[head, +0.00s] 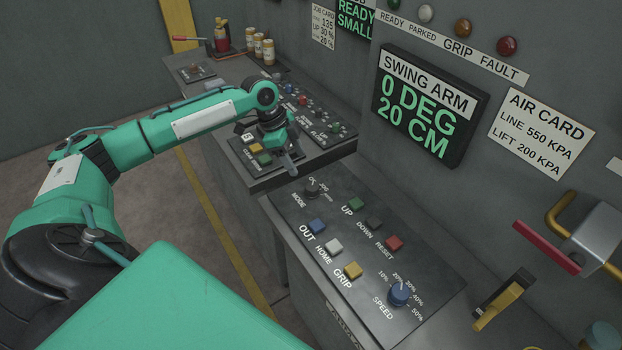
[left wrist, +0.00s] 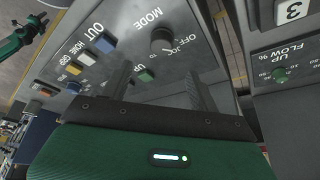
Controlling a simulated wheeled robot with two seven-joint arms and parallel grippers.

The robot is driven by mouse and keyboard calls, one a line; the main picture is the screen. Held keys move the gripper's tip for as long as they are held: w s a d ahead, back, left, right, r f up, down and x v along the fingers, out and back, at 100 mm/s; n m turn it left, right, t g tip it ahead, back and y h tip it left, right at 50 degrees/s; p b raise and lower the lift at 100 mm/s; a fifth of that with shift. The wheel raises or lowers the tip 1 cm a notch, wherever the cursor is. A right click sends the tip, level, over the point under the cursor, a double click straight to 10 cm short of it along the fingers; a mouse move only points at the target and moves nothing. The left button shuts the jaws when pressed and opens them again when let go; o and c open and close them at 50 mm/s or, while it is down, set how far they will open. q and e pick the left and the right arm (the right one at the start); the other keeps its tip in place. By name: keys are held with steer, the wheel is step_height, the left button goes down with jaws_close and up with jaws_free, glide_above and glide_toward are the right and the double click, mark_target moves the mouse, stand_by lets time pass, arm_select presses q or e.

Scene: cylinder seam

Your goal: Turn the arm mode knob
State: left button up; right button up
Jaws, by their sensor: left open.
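The arm mode knob (head: 312,187) is a small dark knob at the top left corner of the near control panel, beside the label MODE. It also shows in the left wrist view (left wrist: 163,40), with its position markings to its right. My left gripper (head: 289,163) is just above and beyond the knob in the head view, apart from it. In the left wrist view its two fingers (left wrist: 158,88) are spread, with nothing between them, and the knob lies ahead of the gap. My right gripper is not in view.
The near panel (head: 330,240) also bears OUT (head: 318,226), UP (head: 356,204) and other buttons, and a blue SPEED knob (head: 399,292). A second panel lies behind my left gripper. A SWING ARM display (head: 428,108) reads 0 DEG, 20 CM. Handles stick out at the right.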

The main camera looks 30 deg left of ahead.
mark_target(311, 185)
arm_select(q)
steer(key=p+x, duration=0.2)
steer(key=x, duration=0.7)
steer(key=shift+w+f, duration=0.1)
steer(key=shift+f, duration=0.05)
steer(key=shift+d+f, duration=0.15)
steer(key=shift+f, duration=0.1)
steer(key=shift+w+f, duration=0.1)
steer(key=shift+f, duration=0.1)
steer(key=c, duration=1)
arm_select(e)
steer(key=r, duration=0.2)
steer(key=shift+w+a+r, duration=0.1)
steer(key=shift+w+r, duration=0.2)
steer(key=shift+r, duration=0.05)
